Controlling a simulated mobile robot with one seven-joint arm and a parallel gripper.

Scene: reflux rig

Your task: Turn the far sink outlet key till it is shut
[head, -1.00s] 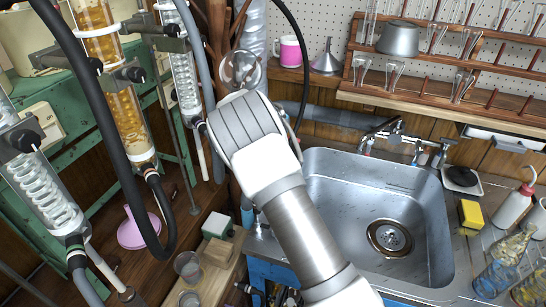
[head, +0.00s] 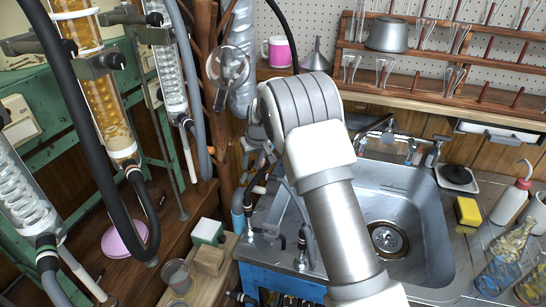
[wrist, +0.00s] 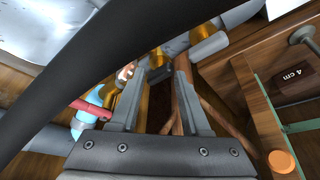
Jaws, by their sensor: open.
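My gripper (wrist: 162,76) is open, and nothing shows held between its fingers. In the wrist view brass fittings (wrist: 155,62) lie just past the fingertips, along a grey pipe (wrist: 208,46). A small pale, pinkish piece (wrist: 125,73) shows beside the left finger, and a red piece (wrist: 90,108) lies lower left, by a light blue fitting (wrist: 96,97). I cannot tell which of these is the far outlet key, or whether it is open or shut. In the head view my arm hides part of the steel sink (head: 425,235).
A thick black hose (wrist: 110,60) crosses the wrist view close to the lens and covers part of the fittings. A wooden block marked 4 cm (wrist: 295,80) lies at right. In the head view, glass columns (head: 110,110) and a wooden branched post (head: 222,130) stand left of my arm.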

